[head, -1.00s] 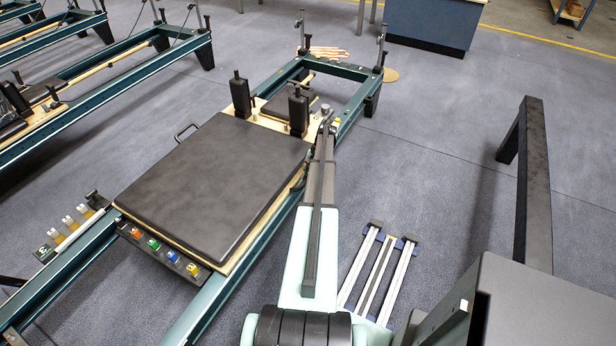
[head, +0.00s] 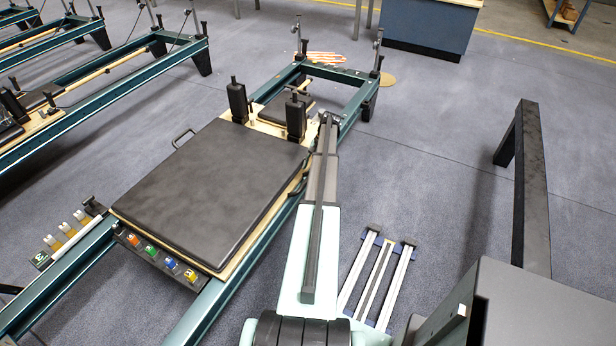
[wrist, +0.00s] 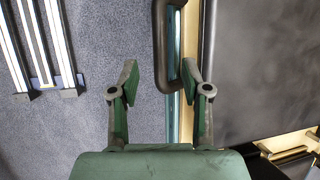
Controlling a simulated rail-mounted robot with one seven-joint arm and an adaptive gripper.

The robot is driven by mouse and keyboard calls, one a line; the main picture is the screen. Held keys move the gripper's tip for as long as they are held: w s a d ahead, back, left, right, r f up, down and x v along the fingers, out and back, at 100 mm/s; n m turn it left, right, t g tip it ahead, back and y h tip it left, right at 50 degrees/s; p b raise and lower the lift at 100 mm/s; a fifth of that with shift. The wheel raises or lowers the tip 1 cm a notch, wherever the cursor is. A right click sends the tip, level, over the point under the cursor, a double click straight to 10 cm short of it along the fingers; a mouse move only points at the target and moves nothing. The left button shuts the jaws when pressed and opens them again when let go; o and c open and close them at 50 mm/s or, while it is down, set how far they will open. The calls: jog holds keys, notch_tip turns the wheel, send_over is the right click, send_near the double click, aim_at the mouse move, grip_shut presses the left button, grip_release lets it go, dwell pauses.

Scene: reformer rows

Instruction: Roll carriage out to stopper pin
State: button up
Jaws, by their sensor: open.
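The carriage (head: 215,185) is a black padded platform with two upright shoulder blocks, sitting on a teal reformer frame (head: 201,318). Its pad (wrist: 265,65) fills the right of the wrist view. A dark loop handle (wrist: 161,45) stands out from its side. My gripper (wrist: 160,78) is open, with the handle's long bar between its fingers; I see no finger closed on it.
Coloured spring tabs (head: 152,250) line the carriage's front edge. Striped rails (head: 374,275) lie on the floor right of my arm. A black beam (head: 533,185) stands at the right and a blue cabinet (head: 425,28) at the back. Other reformers (head: 110,75) stand at the left.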

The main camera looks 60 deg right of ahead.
jog(key=v, duration=0.5)
dwell(0.3)
